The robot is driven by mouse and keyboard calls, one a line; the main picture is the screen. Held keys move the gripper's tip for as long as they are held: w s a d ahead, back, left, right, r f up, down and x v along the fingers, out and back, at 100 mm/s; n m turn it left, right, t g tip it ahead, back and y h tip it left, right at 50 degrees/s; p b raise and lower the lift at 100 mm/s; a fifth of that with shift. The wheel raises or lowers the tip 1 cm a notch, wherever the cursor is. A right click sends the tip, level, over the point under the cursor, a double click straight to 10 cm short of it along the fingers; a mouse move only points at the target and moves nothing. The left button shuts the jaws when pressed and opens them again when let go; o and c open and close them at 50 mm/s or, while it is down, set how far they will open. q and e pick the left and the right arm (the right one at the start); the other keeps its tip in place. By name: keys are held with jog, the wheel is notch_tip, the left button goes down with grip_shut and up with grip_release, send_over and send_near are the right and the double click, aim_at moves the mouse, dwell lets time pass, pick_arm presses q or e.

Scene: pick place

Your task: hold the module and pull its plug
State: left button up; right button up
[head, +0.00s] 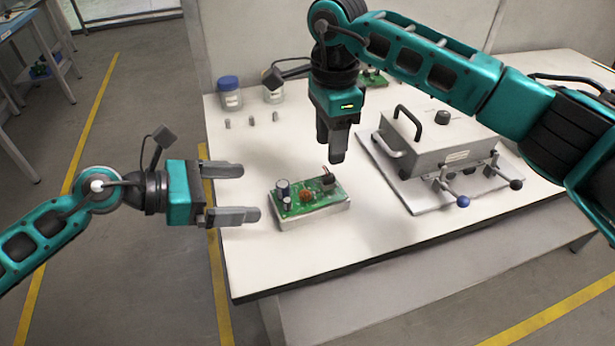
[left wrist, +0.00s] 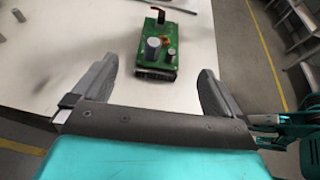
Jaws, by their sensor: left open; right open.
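The module (head: 310,199) is a green circuit board on a pale block, lying near the table's front left. It carries a dark capacitor, an orange coil and a dark plug (head: 327,181) at its far right end. My left gripper (head: 250,193) is open and empty to the left of the module, its fingers pointing at it. In the left wrist view the module (left wrist: 157,52) lies ahead of the open fingers, roughly between their lines. My right gripper (head: 334,152) points down above and behind the plug end, apart from it; it is open and its fingers overlap in the picture.
A grey box fixture (head: 440,140) with black handles and blue and black knobs stands on a plate at right. Jars, one with a blue lid (head: 229,92), and several small metal pegs (head: 251,121) stand at back left. The white table (head: 400,230) is bare in front.

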aim_at(302, 191)
pick_arm(q)
jog(key=shift+w+d, duration=0.2)
pick_arm(e)
jog(key=shift+w, duration=0.15)
pick_arm(q)
jog(key=shift+d+f, duration=0.15)
jog(key=shift+d, duration=0.2)
jog(key=x, duration=1.1)
jog(key=shift+d, duration=0.25)
pick_arm(e)
jog(key=shift+s+r, duration=0.1)
jog(key=shift+s, duration=0.1)
